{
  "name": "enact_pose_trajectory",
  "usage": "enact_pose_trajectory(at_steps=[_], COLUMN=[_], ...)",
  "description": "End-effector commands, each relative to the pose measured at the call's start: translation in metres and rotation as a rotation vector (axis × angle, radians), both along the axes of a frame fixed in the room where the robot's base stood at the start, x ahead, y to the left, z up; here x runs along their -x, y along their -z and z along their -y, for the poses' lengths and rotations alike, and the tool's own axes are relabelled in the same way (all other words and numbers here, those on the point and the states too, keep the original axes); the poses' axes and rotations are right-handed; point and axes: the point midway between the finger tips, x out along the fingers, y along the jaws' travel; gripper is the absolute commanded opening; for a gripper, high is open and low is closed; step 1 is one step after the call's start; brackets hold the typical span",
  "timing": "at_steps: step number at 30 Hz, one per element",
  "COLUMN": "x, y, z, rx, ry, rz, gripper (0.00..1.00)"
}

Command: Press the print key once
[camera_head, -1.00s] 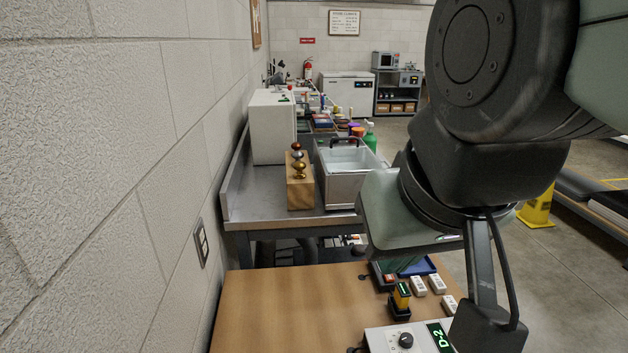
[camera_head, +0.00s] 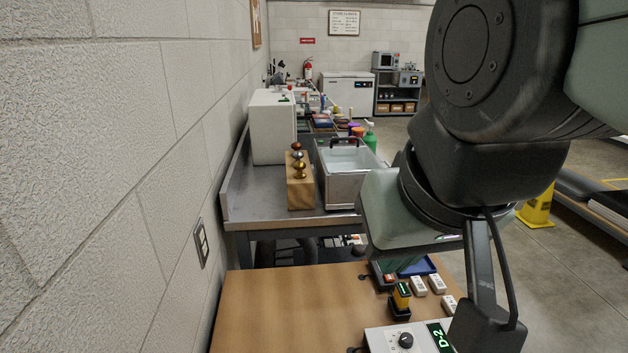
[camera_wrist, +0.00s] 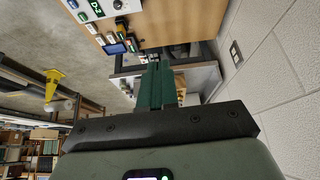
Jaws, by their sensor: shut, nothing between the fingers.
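A dark box with a small red key (camera_head: 389,279) stands near the far edge of the wooden table in the head view. I cannot read any lettering on it, so I cannot tell whether this is the print key. A pale control unit (camera_head: 378,340) with a black knob and a green display reading D-2 (camera_head: 440,338) stands at the near edge, partly behind my arm. My gripper (camera_wrist: 159,66) shows in the wrist view with its green fingers together and empty. The fingers appear apart from the table items. In the head view my arm hides much of the gripper.
A yellow-and-black block (camera_head: 402,294) stands in a dark holder beside several white pieces (camera_head: 418,286). A blue tray (camera_head: 420,266) lies behind them. The wooden table (camera_head: 285,305) is clear at left, against the wall. A metal bench (camera_head: 255,205) with a basin (camera_head: 347,180) stands beyond.

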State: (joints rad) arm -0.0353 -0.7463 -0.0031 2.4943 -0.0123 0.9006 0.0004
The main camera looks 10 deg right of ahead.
Motion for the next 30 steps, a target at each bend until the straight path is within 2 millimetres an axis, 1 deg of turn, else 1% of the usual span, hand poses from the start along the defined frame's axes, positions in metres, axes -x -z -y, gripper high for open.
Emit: enact_pose_trajectory(at_steps=[2,5,8,11,17,20,23,26,29,30], x=[-0.004,-0.019,-0.044,-0.073,-0.106,-0.126,-0.148,-0.169,-0.187,-0.194], y=[-0.001,-0.003,-0.006,-0.007,0.024,0.041,0.061,0.083,0.106,0.116], z=[-0.002,-0.008,-0.02,-0.035,-0.017,-0.004,0.016,0.041,0.073,0.088], rx=[-0.012,-0.059,-0.142,-0.25,-0.415,-0.514,-0.629,-0.75,-0.872,-0.919], ry=[0.018,0.081,0.186,0.316,0.484,0.583,0.696,0.819,0.949,1.004], rz=[0.002,0.01,0.024,0.037,-0.109,-0.169,-0.218,-0.249,-0.26,-0.258], gripper=[0.0,0.0,0.0,0.0,0.0,0.0,0.0,0.0,0.0,0.0])
